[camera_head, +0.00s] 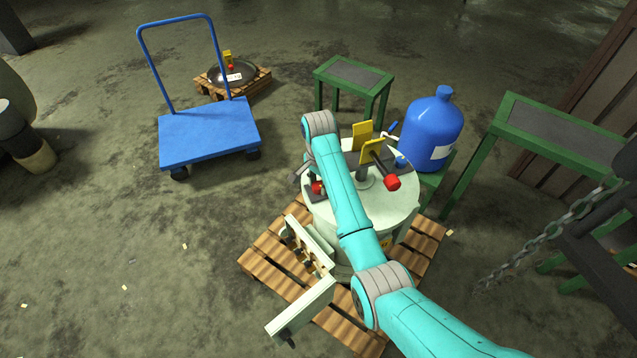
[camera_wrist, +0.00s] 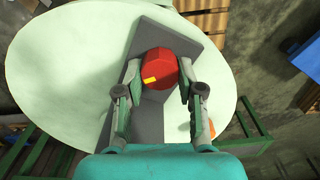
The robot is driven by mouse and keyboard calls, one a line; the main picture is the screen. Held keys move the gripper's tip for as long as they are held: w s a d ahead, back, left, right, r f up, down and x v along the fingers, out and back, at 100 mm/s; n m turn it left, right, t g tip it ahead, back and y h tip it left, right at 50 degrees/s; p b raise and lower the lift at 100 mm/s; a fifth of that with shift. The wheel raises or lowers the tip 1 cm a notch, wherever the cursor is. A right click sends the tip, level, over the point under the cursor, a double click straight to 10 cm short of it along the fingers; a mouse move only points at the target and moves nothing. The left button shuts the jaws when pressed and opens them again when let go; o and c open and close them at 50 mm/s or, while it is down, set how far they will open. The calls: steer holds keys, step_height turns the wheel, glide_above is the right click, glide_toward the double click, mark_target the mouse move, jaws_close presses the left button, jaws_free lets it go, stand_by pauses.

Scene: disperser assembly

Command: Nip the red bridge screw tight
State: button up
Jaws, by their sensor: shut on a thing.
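The red bridge screw (camera_wrist: 158,68) has a faceted red head with a small yellow mark. It sits on a dark grey bar (camera_wrist: 148,122) on top of the pale round vessel (camera_wrist: 50,70). My gripper (camera_wrist: 160,82) is shut on the red head, with one finger on each side. In the head view the red screw (camera_head: 317,188) shows partly beside my arm, on the left of the vessel top (camera_head: 400,205).
A second red knob (camera_head: 392,182) and yellow plates (camera_head: 372,151) stand on the vessel top. The vessel stands on a wooden pallet (camera_head: 262,252). A blue bottle (camera_head: 430,130) is behind right, a blue trolley (camera_head: 208,130) behind left. Floor at the left is mostly clear.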

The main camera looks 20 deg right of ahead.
steer(key=m, duration=0.4)
steer(key=shift+s+m, duration=0.1)
steer(key=shift+m, duration=2)
steer(key=o, duration=1.1)
steer(key=shift+o, duration=0.2)
